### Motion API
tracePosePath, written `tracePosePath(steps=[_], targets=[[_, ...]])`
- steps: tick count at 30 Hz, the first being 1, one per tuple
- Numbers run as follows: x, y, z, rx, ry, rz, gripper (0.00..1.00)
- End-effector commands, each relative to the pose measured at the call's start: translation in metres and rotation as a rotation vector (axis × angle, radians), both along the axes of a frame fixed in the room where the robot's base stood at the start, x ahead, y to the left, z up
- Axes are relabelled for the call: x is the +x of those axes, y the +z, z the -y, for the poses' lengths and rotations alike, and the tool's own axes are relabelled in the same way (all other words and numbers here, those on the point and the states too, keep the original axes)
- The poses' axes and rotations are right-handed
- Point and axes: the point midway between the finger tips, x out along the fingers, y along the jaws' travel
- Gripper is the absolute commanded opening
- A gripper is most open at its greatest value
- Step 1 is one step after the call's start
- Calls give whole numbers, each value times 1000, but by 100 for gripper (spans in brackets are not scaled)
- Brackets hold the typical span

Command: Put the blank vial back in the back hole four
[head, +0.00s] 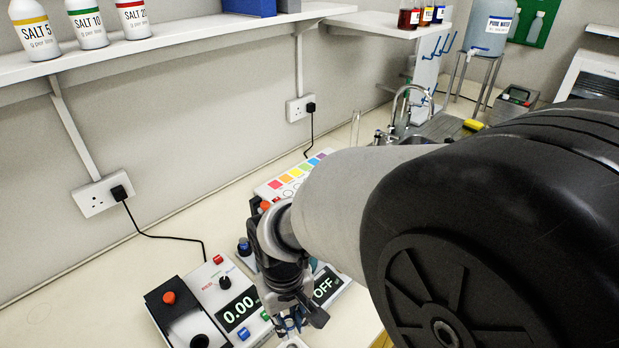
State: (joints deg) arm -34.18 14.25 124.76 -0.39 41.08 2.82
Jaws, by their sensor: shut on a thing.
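My gripper (290,325) points down at the bottom middle of the head view, just right of the device with the 0.00 display. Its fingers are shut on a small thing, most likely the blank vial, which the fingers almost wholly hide. A small white piece shows below the fingers at the frame's bottom edge; I cannot tell what it is. No row of holes can be made out, so the back hole four is hidden or out of view.
The device with the 0.00 display (238,312) stands close left of my gripper. A display reading OFF (327,285) is close right. A dark blue-capped bottle (245,250) and a colour chart panel (295,175) stand behind. My arm hides the right side of the bench.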

Motion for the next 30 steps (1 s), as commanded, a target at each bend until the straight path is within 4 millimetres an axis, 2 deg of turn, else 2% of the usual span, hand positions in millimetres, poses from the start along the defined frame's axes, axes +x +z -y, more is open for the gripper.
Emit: tracePosePath(steps=[1, 3, 6, 13, 19, 30], targets=[[-1, -17, 1, -3, 0, -5, 0], [-1, -31, 1, -3, 0, -4, 0], [0, -44, 0, -1, -1, -2, 0], [0, -59, 0, -1, -1, -1, 0], [-1, -90, 1, -2, -1, -3, 0], [0, -94, 0, 1, -1, 1, 0]])
